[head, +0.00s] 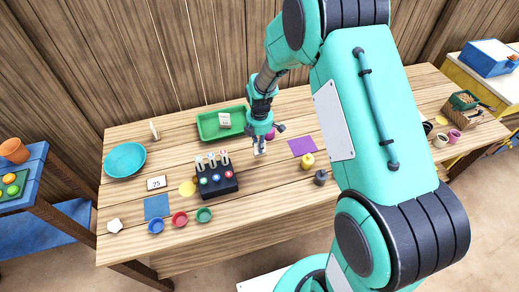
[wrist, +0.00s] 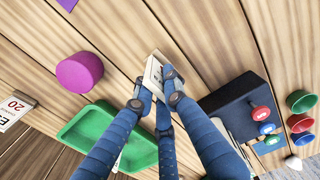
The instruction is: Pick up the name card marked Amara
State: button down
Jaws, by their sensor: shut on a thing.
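A small cream card (wrist: 153,72) is between the fingers of my gripper (wrist: 158,92) in the wrist view. Its writing is too small and too covered to read, so I cannot tell whether it says Amara. In the head view the card (head: 259,149) shows as a pale patch under my gripper (head: 260,144), just over the wooden table, right of the dark block. My gripper is shut on the card. The fingers hide part of it. I cannot tell whether its lower edge touches the table.
A green tray (head: 208,127) with a card in it stands behind. A dark block (head: 218,182) with coloured knobs is at front left. A magenta round object (wrist: 80,72) is close by. A purple square (head: 302,146) and yellow object (head: 307,160) lie to the right.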

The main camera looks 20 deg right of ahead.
jog(key=s+r+p, duration=0.1)
jog(key=s, duration=1.5)
jog(key=shift+a+r+p, duration=0.15)
jog(key=shift+r+p, duration=0.1)
jog(key=shift+p, duration=0.1)
